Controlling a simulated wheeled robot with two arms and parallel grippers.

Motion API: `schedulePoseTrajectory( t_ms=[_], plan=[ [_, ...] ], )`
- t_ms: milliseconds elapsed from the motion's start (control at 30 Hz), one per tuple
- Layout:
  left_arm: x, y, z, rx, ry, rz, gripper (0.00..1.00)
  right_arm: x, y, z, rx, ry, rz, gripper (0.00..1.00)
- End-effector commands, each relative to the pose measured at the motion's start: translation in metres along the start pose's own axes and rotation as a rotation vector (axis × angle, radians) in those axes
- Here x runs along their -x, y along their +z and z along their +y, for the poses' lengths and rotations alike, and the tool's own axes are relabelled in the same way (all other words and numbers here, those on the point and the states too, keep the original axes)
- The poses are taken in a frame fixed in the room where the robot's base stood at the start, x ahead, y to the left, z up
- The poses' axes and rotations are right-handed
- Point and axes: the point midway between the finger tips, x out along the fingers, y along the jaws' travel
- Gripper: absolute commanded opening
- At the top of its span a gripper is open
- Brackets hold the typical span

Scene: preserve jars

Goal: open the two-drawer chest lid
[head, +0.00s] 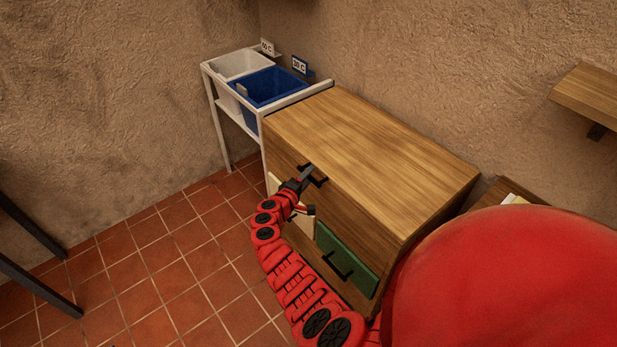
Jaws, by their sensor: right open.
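The wooden two-drawer chest (375,150) stands against the wall, its lid lying flat and closed. A dark handle (318,180) is on the upper wooden front, just under the lid's front edge. Below are a green drawer front (345,258) with a black handle and a cream drawer front, mostly hidden behind my arm. My right gripper (306,173) is open, with its fingertips at the upper handle. I cannot tell whether they touch it or go around it. My left gripper is not in view.
A white stand (213,95) left of the chest holds a white bin (238,64) and a blue bin (270,88), with small signs behind. A wooden shelf (590,92) is on the right wall. Dark legs stand at far left. The tiled floor (150,265) before the chest is clear.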

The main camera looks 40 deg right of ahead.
Motion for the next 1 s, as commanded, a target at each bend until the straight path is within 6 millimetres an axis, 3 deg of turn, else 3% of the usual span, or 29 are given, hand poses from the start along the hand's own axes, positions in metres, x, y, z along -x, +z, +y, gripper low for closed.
schedulePoseTrajectory(
  t_ms=[367,633,1000],
  plan=[
    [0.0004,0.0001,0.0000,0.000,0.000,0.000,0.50,-0.0035,0.0006,-0.0011,0.002,-0.002,0.001,0.48],
    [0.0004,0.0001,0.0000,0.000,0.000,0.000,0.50,-0.0033,0.0005,-0.0012,0.002,-0.002,0.001,0.00],
    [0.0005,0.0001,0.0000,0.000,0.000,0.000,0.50,-0.0032,0.0005,-0.0014,0.002,-0.003,0.001,0.00]
  ],
)
